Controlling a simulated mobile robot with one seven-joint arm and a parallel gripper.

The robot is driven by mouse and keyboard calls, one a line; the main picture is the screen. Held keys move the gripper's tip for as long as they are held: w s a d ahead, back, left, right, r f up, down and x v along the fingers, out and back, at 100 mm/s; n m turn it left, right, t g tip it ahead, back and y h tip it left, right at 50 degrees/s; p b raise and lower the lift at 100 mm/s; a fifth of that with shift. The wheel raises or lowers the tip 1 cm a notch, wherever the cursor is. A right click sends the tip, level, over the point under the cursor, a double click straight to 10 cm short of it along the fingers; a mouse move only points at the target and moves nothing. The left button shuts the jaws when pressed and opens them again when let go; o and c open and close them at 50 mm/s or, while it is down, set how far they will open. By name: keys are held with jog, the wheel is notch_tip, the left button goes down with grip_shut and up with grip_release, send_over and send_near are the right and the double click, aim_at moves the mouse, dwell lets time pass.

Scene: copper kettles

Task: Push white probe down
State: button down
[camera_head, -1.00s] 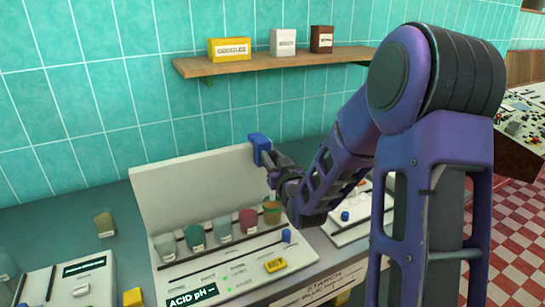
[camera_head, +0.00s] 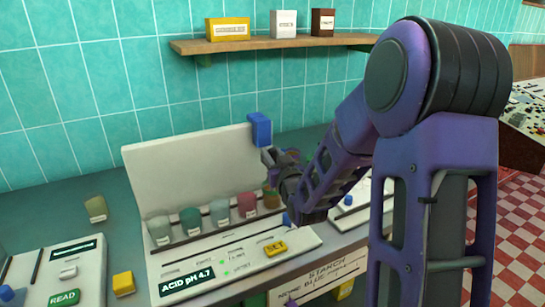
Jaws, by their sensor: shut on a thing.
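A blue block (camera_head: 260,129) stands at the top right corner of the white upright panel (camera_head: 195,165) on the middle test unit. My gripper (camera_head: 268,157) is at the lower edge of this block, shut on it; the fingertips are small and dark, so the exact contact is hard to see. No separate white probe can be made out clearly. A small white piece (camera_head: 68,272) sits on the left unit, above its green READ button (camera_head: 64,298). Several coloured cups stand in a row below the panel; the amber one (camera_head: 271,195) is partly hidden by my gripper.
The unit's display (camera_head: 187,281) reads "ACID pH 4.7", with a yellow SET button (camera_head: 275,249) beside it. A wooden shelf (camera_head: 275,43) with boxes hangs above. A loose cup (camera_head: 96,208) stands at left. My arm hides part of the right unit.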

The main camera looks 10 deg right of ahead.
jog(key=shift+f+b, duration=0.35)
jog(key=shift+f, duration=0.3)
jog(key=c, duration=0.6)
grip_release()
jog(key=shift+f, duration=0.1)
jog(key=shift+c, duration=0.2)
jog(key=shift+s, duration=0.1)
